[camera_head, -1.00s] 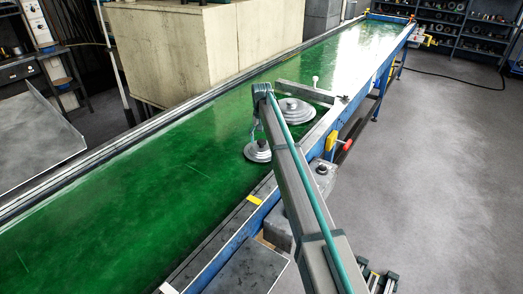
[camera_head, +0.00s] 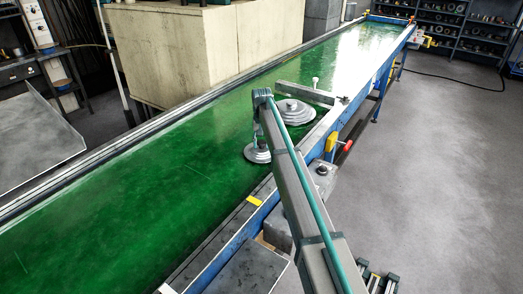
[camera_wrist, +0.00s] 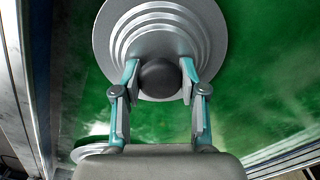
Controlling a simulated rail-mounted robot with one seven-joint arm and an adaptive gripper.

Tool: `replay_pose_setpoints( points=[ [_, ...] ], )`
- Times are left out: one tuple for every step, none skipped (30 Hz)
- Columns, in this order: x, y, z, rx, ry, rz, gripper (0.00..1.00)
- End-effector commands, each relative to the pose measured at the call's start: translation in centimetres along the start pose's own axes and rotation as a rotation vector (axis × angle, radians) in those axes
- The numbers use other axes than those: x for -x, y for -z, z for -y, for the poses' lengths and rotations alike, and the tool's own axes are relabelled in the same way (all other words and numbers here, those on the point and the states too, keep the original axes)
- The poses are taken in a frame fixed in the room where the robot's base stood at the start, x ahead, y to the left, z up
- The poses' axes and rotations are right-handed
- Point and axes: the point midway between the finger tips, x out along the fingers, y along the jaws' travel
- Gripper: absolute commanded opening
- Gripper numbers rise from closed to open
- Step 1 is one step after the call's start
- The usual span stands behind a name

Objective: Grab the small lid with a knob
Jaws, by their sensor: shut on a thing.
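The small lid (camera_head: 257,155) is a grey stepped disc on the green belt, near the belt's right edge. In the wrist view the lid (camera_wrist: 207,40) fills the top middle, with stepped rings and a round dark knob (camera_wrist: 160,78). My gripper (camera_wrist: 160,80) is shut on the knob, one teal-and-grey finger on each side. In the head view my gripper (camera_head: 259,142) is right above the lid, partly hiding its knob. The lid looks level, and I cannot tell a gap between it and the belt.
A larger stepped grey lid (camera_head: 294,116) lies just behind, up and right. A grey bar (camera_head: 305,92) crosses part of the belt beyond it. The green belt (camera_head: 130,190) is clear to the left. Pale boxes (camera_head: 205,50) stand behind the belt.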

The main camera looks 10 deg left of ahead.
Motion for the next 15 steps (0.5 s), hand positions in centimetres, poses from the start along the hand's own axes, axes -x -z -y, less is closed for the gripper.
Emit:
replay_pose_setpoints(
  points=[
    [0.0, 0.0, 0.0, 0.000, 0.000, 0.000, 0.12],
    [0.0, 0.0, 0.0, 0.000, 0.000, 0.000, 0.07],
    [0.0, 0.0, 0.0, 0.000, 0.000, 0.000, 0.04],
    [0.0, 0.0, 0.0, 0.000, 0.000, 0.000, 0.03],
    [0.1, 0.0, 0.0, 0.000, 0.000, 0.000, 0.03],
    [0.1, 0.0, 0.0, 0.000, 0.000, 0.000, 0.03],
    [0.1, 0.0, 0.0, 0.000, 0.000, 0.000, 0.03],
    [0.2, 0.0, 0.0, 0.000, 0.000, 0.000, 0.03],
    [0.4, 0.0, 0.0, 0.000, 0.000, 0.000, 0.03],
    [0.5, 0.0, 0.0, 0.000, 0.000, -0.001, 0.03],
    [0.6, 0.0, 0.0, 0.000, 0.000, -0.001, 0.03],
    [0.8, 0.0, 0.0, 0.000, 0.000, -0.001, 0.03],
    [1.0, 0.0, 0.0, 0.000, 0.000, -0.001, 0.03],
    [1.2, 0.0, 0.0, 0.000, 0.000, -0.001, 0.03],
    [1.4, 0.0, 0.0, 0.000, 0.000, -0.001, 0.03]
  ],
)
